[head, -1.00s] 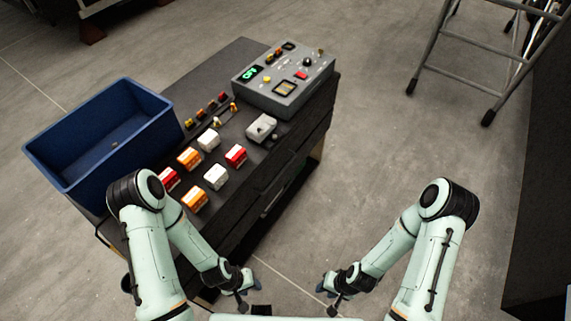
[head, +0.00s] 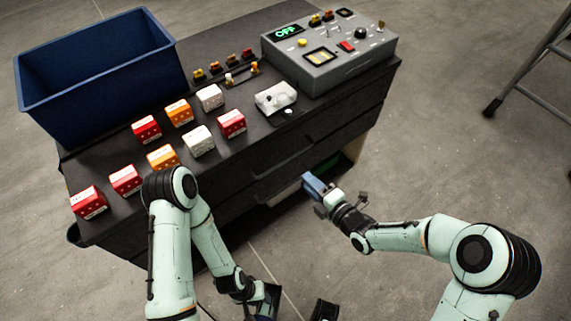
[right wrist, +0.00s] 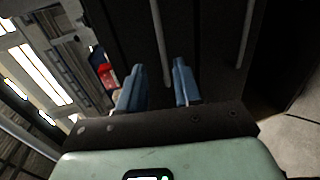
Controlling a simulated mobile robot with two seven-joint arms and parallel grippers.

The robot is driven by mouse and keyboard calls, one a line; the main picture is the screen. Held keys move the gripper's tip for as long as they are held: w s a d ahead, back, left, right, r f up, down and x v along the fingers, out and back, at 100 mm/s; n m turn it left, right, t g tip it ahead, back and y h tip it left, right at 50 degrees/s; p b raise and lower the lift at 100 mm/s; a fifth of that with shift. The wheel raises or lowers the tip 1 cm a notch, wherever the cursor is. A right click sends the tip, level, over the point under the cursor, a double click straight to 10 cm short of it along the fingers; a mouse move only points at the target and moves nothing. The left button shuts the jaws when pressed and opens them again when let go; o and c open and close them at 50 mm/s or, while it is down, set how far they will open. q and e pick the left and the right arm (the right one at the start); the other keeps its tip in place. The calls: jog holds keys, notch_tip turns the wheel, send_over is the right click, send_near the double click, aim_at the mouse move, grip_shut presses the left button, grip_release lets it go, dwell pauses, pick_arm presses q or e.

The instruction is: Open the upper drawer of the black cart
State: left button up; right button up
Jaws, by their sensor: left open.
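The upper drawer front (head: 345,120) lies just below the cart top. My right gripper (head: 312,188) is at the cart's front, low on the drawer side. In the right wrist view its two blue fingers (right wrist: 157,88) are apart, with a pale handle bar (right wrist: 158,40) in line with the gap between them. I cannot tell whether they touch it. A second bar (right wrist: 245,35) runs alongside. My left gripper (head: 264,302) is open and empty, low in front of the cart.
A blue bin (head: 100,85), a grey control box (head: 335,65), a small white device (head: 276,97) and several red, orange and white blocks (head: 200,140) stand on the cart top. A ladder (head: 530,65) stands at the right.

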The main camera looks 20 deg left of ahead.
aim_at(285, 160)
jog(key=x, duration=1.2)
jog(key=shift+w+a+f, duration=0.1)
jog(key=shift+a, duration=0.25)
jog(key=shift+c, duration=0.4)
grip_shut()
